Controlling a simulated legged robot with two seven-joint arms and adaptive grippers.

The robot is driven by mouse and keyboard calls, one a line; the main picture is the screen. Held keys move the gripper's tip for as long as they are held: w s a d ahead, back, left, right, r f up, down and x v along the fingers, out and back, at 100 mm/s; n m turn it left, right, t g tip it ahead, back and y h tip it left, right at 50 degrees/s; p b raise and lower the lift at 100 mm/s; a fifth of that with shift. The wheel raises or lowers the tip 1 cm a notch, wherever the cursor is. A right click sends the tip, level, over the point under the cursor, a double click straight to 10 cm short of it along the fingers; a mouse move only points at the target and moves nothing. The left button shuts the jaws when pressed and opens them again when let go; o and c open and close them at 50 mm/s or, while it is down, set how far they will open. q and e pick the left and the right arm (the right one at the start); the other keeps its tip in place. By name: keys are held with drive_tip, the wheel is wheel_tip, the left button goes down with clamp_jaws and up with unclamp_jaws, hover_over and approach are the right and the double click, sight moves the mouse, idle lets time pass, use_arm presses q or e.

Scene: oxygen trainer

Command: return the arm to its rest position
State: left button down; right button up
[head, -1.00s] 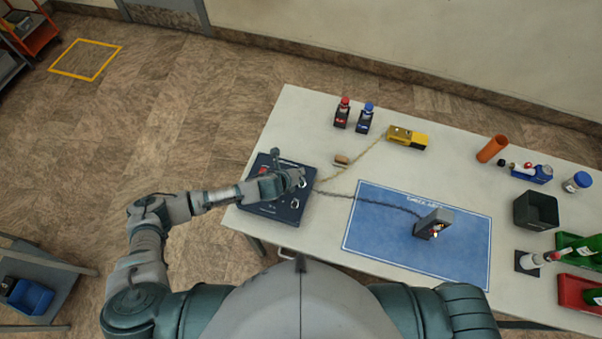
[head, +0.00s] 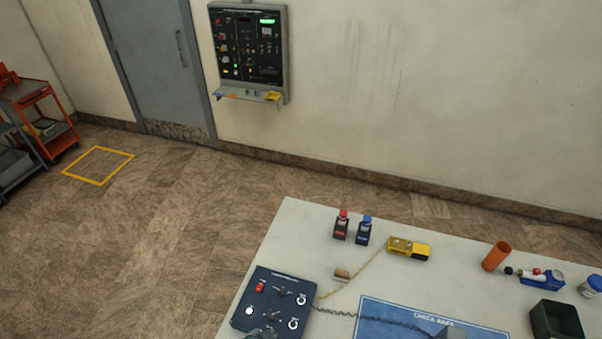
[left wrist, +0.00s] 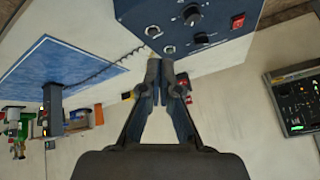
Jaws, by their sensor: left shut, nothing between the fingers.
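My left gripper (left wrist: 165,65) is shut with nothing between its fingers. In the left wrist view its fingertips point at the edge of a dark blue control box (left wrist: 205,15) with knobs and a red switch; I cannot tell whether they touch it. The same box (head: 273,300) sits at the left end of the table in the head view. The rest of the left arm is out of the head view. My right gripper is in neither view.
The white table (head: 310,235) holds a red-capped bottle (head: 341,225), a blue-capped bottle (head: 364,230), a yellow device (head: 408,249), an orange cylinder (head: 496,256) and a blue mat (head: 400,318). Cords run from the box. Open floor (head: 180,230) lies to the left.

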use_arm(q)
drive_tip(key=s+a+f+n+g+y, duration=0.2)
drive_tip(key=s+a+n+y, duration=0.1)
drive_tip(key=s+a+n, duration=0.65)
wheel_tip(320, 180, down, 32)
drive_tip(key=s+a+r+m+g+b, duration=0.1)
drive_tip(key=s+a+m+g+b, duration=0.15)
drive_tip(key=b, duration=0.25)
drive_tip(key=s+a+f+b, duration=0.3)
drive_tip(key=s+f+b, duration=0.1)
drive_tip(key=s+f, duration=1.4)
wheel_tip(320, 180, down, 3)
drive_tip(key=shift+a+n, duration=0.15)
drive_tip(key=shift+n, duration=0.15)
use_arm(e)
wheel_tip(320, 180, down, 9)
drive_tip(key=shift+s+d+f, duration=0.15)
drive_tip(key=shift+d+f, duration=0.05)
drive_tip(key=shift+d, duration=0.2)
use_arm(q)
drive_tip(key=shift+w+g, duration=0.1)
drive_tip(key=shift+g, duration=0.15)
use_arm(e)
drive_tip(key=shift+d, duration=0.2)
